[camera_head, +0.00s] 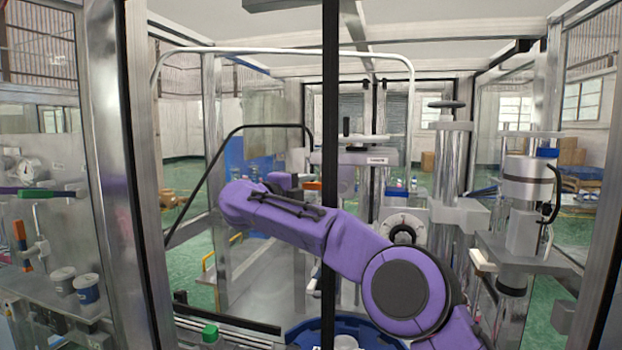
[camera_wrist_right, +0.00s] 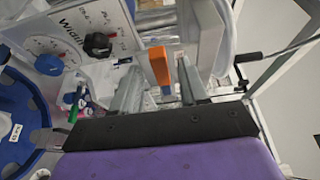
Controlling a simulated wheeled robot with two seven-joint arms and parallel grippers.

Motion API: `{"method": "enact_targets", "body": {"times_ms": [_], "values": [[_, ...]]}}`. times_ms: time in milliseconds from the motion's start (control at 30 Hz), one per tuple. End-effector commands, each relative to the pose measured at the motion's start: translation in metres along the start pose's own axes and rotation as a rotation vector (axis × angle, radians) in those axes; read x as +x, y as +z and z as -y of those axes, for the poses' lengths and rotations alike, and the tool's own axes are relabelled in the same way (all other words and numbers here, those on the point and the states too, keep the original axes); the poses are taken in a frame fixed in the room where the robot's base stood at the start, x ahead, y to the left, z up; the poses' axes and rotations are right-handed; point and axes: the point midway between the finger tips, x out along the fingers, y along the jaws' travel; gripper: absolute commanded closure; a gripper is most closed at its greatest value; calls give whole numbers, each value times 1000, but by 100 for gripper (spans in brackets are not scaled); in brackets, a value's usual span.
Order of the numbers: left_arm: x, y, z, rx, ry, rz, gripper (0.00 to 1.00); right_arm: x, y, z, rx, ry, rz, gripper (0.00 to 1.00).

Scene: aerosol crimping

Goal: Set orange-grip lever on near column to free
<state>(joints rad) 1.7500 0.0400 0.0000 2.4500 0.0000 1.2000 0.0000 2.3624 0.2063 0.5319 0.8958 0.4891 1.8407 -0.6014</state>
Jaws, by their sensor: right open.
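The orange grip (camera_wrist_right: 159,66) of the lever shows in the right wrist view as an upright orange block. My right gripper (camera_wrist_right: 160,76) is open, with its two grey fingers on either side of the grip in the picture. I cannot tell whether a finger touches it. In the head view the orange grip (camera_head: 312,185) is small, just beyond my purple right arm near the dark upright bar. My right arm hides most of the lever and column there. My left gripper is not in view.
A dial panel with a black knob (camera_wrist_right: 98,45) stands left of the fingers in the wrist view. A blue round tray (camera_wrist_right: 22,118) lies farther left. In the head view, a dark upright bar (camera_head: 329,90) crosses the middle, and another orange-grip lever (camera_head: 20,235) stands at far left.

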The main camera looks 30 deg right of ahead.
Motion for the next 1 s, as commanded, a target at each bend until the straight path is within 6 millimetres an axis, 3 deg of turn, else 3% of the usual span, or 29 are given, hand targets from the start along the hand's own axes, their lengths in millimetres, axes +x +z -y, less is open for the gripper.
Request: {"method": "enact_targets", "body": {"times_ms": [133,400,533,767,1000], "values": [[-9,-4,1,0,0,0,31,14,0,2,0,-1,0,56],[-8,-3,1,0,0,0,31,16,0,0,0,-2,1,56],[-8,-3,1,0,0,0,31,16,0,0,0,-2,1,99],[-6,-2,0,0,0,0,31,16,-1,-2,-3,-3,1,100],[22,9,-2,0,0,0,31,14,-19,-13,-58,-28,-4,100]]}}
